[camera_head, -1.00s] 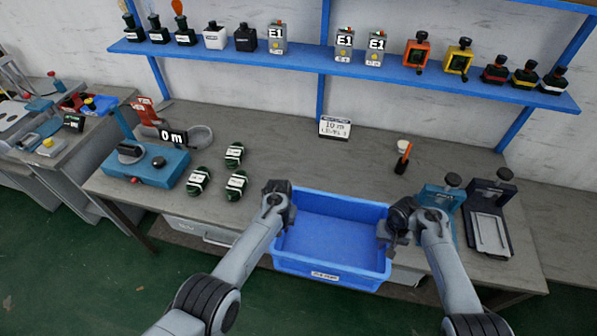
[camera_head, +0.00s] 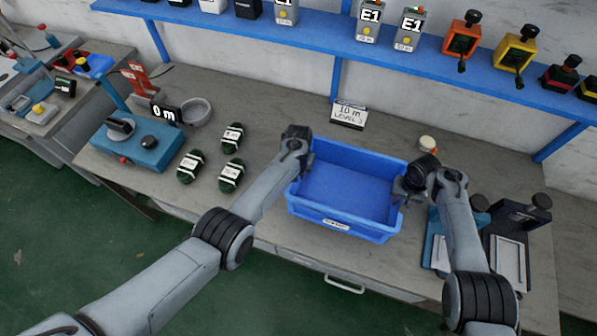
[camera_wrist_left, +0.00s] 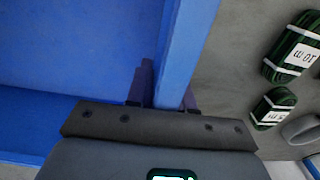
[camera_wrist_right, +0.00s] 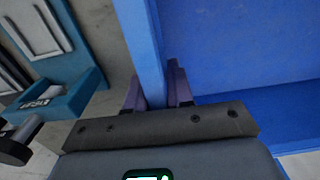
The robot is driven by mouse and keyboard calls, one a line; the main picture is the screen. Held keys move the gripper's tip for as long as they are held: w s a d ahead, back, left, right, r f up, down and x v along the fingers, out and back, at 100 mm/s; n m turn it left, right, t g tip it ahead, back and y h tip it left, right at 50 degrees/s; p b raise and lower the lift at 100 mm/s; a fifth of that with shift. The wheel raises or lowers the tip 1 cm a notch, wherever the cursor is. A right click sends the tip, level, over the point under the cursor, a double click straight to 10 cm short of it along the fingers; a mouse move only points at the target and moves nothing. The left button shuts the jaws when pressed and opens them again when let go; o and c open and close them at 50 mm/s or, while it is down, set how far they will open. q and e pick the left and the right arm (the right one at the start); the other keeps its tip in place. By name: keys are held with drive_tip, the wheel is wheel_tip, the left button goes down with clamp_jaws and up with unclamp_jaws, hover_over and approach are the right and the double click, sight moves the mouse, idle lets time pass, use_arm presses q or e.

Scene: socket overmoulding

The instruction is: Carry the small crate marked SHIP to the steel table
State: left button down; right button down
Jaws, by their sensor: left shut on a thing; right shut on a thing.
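A blue crate (camera_head: 345,224) with a small white label (camera_head: 336,223) on its front wall is at the front of the grey workbench; the label is too small to read. The crate looks empty. My left gripper (camera_head: 296,160) is shut on its left wall, and the wall (camera_wrist_left: 185,50) runs between the fingers in the left wrist view. My right gripper (camera_head: 405,190) is shut on its right wall, which also shows between the fingers in the right wrist view (camera_wrist_right: 140,40). I cannot tell whether the crate touches the bench.
Green cable coils (camera_head: 230,175) and a blue device (camera_head: 140,148) stand left of the crate. Blue and black fixtures (camera_head: 510,245) stand close on the right. A "10 m" card (camera_head: 348,115) is behind. A blue shelf (camera_head: 330,42) holds several testers.

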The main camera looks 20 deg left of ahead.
use_arm(q)
drive_tip(key=shift+s, duration=0.1)
use_arm(e)
drive_tip(key=shift+s, duration=0.1)
use_arm(q)
drive_tip(key=shift+f, duration=0.25)
use_arm(e)
drive_tip(key=shift+f, duration=0.25)
